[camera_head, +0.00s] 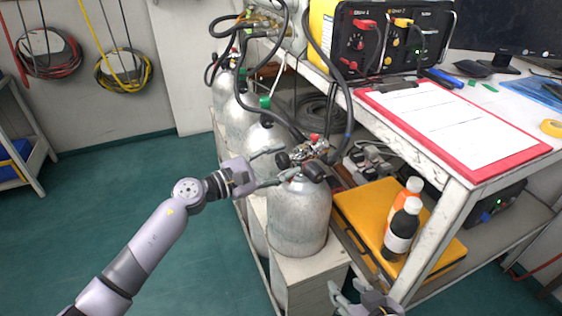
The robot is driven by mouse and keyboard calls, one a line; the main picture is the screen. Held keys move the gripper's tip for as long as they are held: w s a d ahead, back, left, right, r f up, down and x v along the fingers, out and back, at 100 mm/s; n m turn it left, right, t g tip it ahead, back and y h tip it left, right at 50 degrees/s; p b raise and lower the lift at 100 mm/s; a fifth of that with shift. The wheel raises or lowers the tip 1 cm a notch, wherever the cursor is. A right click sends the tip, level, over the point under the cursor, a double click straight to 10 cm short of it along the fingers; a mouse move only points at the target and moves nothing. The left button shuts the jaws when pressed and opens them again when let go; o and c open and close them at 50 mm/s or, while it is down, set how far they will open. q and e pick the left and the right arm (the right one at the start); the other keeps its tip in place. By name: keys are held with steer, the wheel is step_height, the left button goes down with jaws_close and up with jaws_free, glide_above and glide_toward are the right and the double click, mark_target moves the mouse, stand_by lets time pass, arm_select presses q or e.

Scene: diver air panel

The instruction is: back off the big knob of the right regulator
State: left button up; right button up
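A brass and steel regulator assembly (312,149) with a red part sits on top of the nearest grey cylinder (298,218). One black knob (283,160) is on its left side, and a larger dark knob (314,171) faces the front. I cannot tell for certain which is the big knob. My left gripper (290,161) reaches in from the left with its fingers apart. The left black knob lies between or just beyond the fingertips; contact is not clear. My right gripper (350,288) is low at the bottom edge, fingers apart and empty, partly cut off.
More cylinders (236,118) stand in a row behind, with black hoses (335,80) above. The workbench (455,205) has a red clipboard (500,160) and a yellow-black panel (378,45). Bottles (402,229) stand on a yellow case (365,207) below. Floor at left is clear.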

arm_select(q)
steer(key=c, duration=0.8)
